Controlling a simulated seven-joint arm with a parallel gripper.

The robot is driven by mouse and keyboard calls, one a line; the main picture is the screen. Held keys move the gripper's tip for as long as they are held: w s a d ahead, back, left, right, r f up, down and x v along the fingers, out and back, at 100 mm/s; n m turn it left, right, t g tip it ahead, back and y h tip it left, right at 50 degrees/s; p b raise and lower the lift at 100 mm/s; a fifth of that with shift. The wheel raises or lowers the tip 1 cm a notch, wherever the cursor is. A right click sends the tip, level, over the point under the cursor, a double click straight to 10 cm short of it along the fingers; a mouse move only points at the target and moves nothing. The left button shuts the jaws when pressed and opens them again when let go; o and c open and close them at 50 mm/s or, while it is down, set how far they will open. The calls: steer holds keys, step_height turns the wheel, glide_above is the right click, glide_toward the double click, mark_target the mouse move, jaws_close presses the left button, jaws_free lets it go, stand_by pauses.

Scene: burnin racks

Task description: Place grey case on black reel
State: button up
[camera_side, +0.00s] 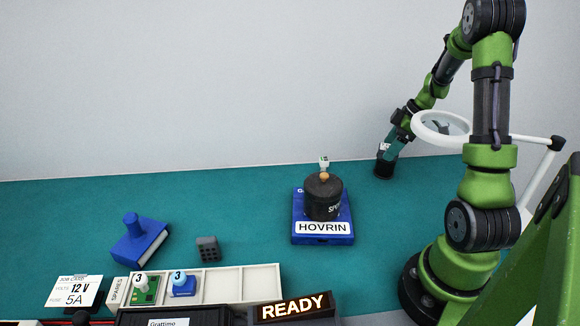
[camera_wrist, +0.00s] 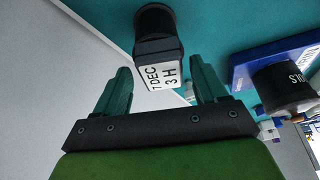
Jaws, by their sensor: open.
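A dark grey case (camera_wrist: 158,47) with a white label reading "7 DEC 3 H" shows in the wrist view, at a black reel-like cylinder (camera_wrist: 155,18). The case appears to rest on that cylinder; the exact contact is hard to see. My gripper (camera_wrist: 162,78) is open, its teal fingers spread on either side of the case with gaps. In the side view my gripper (camera_side: 387,146) is low over the black cylinder (camera_side: 385,168) at the back right. There the case is mostly hidden, with a bit of white label showing.
Another black cylinder (camera_side: 322,203) with an orange-topped knob stands on the blue HOVRIN base (camera_side: 323,239). A small grey block (camera_side: 208,249), a blue block with a peg (camera_side: 139,241) and a white spares tray (camera_side: 238,283) are at the front left. The back left table is clear.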

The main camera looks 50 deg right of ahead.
steer(key=v, duration=1.2)
steer(key=w+a+r+m, duration=0.2)
steer(key=w+a+r, duration=0.1)
steer(key=a, duration=0.7)
steer(key=w+a+r+m, duration=0.2)
steer(key=w+a+r, duration=0.1)
steer(key=a, duration=0.6)
steer(key=s+a+m+t, duration=0.1)
steer(key=s+a+m, duration=0.1)
steer(key=a, duration=0.6)
steer(key=s+a+m+t, duration=0.2)
steer(key=s+a, duration=0.1)
steer(key=a, duration=0.5)
steer(key=shift+a+m, duration=0.15)
steer(key=shift+m, duration=0.15)
